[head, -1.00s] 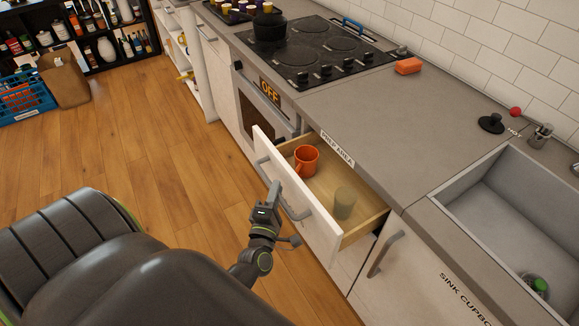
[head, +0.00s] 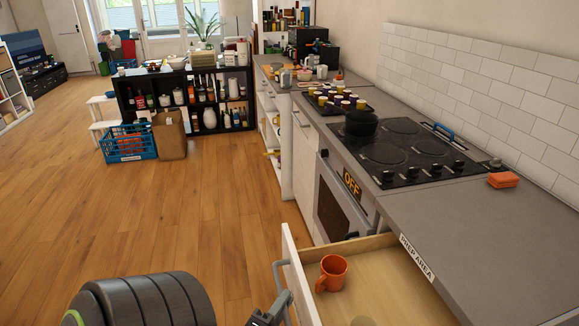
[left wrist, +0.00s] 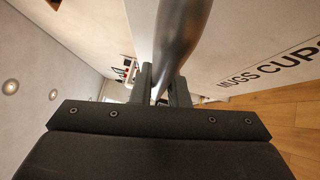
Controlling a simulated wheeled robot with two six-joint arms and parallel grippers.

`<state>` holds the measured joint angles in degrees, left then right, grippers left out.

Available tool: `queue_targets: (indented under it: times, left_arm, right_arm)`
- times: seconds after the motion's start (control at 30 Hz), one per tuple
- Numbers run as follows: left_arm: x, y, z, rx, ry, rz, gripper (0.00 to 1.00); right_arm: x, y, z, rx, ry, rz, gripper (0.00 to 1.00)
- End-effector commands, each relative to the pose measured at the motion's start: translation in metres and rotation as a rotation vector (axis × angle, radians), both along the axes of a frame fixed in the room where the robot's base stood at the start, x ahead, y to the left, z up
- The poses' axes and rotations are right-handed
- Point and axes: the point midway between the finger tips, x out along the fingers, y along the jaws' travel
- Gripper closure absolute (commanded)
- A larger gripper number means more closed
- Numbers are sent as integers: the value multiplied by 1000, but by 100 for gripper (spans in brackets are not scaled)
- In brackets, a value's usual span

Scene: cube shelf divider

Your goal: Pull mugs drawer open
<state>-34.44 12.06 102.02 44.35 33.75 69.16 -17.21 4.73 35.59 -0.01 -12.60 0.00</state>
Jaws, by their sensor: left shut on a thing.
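The mugs drawer (head: 293,265) stands open under the counter in the head view. Its front shows lettering reading "MUGS CUPS" (left wrist: 272,68) in the left wrist view. An orange mug (head: 332,273) stands upright inside, near the drawer's far side. My left gripper (head: 279,307) is at the grey bar handle (head: 281,275), partly cut off by the frame. In the left wrist view my left gripper (left wrist: 160,88) is shut on the handle (left wrist: 180,38), its fingers around the bar. My right gripper is out of view.
Above are the counter (head: 455,235) and a hob (head: 400,150) with a black pot (head: 360,123). An orange sponge (head: 503,180) lies on the counter. The oven (head: 340,200) is beyond the drawer. The wooden floor (head: 190,215) on the left is clear.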

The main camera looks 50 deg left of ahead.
Motion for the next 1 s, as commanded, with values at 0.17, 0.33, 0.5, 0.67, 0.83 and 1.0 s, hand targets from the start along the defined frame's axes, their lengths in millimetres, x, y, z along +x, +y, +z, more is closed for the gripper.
queue_targets:
  times: [0.17, 0.33, 0.5, 0.67, 0.83, 1.0]
  left_arm:
    - [0, 0, 1, 0, -3, 0, 100]
    - [1, 0, 1, 1, -3, 0, 75]
    - [1, 0, 1, 1, -2, 0, 64]
    - [0, 0, 0, 0, -1, 0, 64]
    - [-8, -3, -3, 0, 1, 1, 64]
    - [-34, -14, -10, 0, 2, 3, 64]
  right_arm:
    - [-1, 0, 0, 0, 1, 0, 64]
    - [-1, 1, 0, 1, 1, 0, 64]
    - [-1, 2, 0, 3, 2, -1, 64]
    - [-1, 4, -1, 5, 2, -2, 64]
    - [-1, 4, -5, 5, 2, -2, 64]
    - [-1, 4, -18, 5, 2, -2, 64]
